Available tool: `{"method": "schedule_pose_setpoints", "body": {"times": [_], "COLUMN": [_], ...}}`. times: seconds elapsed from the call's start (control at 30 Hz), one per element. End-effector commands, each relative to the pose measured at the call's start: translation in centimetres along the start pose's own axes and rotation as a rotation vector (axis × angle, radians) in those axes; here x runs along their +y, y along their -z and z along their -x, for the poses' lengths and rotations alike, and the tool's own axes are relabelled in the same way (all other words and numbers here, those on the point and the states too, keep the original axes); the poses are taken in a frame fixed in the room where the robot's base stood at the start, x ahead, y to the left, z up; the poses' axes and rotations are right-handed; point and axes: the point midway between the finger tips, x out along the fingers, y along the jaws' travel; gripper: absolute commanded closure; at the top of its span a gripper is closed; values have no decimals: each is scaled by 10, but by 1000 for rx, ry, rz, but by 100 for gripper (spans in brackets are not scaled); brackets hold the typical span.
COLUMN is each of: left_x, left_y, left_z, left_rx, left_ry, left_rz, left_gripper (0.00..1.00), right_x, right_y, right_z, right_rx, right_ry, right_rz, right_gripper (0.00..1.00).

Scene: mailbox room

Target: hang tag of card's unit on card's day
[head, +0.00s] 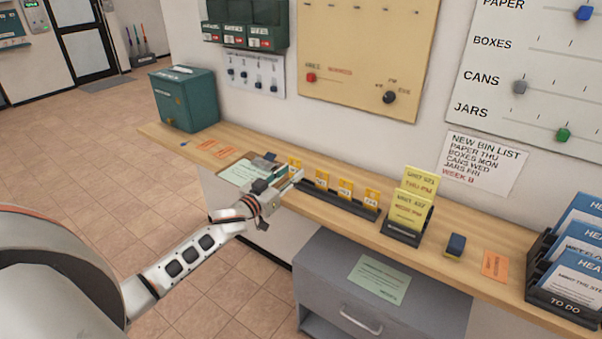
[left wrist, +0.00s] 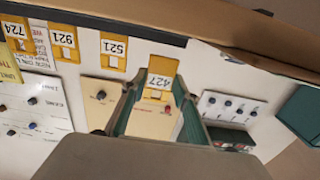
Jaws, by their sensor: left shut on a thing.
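My left gripper (head: 297,176) is at the left end of the black tag rack (head: 338,201). It is shut on a yellow tag (head: 294,162); in the left wrist view this tag reads 427 (left wrist: 160,72) between the fingers. I cannot tell whether it is clear of the rack. Tags 521 (left wrist: 113,48), 921 (left wrist: 64,42) and 724 (left wrist: 14,30) stand along the rack. Two yellow cards (head: 412,200) stand in a black holder right of the rack; the rear one seems to read THU-PM, and their unit numbers are too small to read surely. A cream board (head: 370,50) hangs on the wall with small marks along its top. My right gripper is out of view.
A green box (head: 184,98) stands at the left end. A grey drawer cabinet (head: 385,290) is below.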

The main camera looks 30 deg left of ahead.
Motion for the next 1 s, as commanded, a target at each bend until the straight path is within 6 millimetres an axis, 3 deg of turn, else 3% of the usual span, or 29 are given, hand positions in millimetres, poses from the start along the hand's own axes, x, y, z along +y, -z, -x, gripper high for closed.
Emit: {"method": "schedule_pose_setpoints", "body": {"times": [0.27,1.0], "left_x": [1,0], "left_y": [0,-1], "left_z": [6,60], "left_rx": [-1,-1], "left_ry": [-1,-1], "left_rz": [1,2], "left_gripper": [89,89], "right_x": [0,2], "right_y": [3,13], "right_z": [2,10], "right_rx": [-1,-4], "right_ry": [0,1], "right_rz": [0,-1], "right_gripper": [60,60]}}
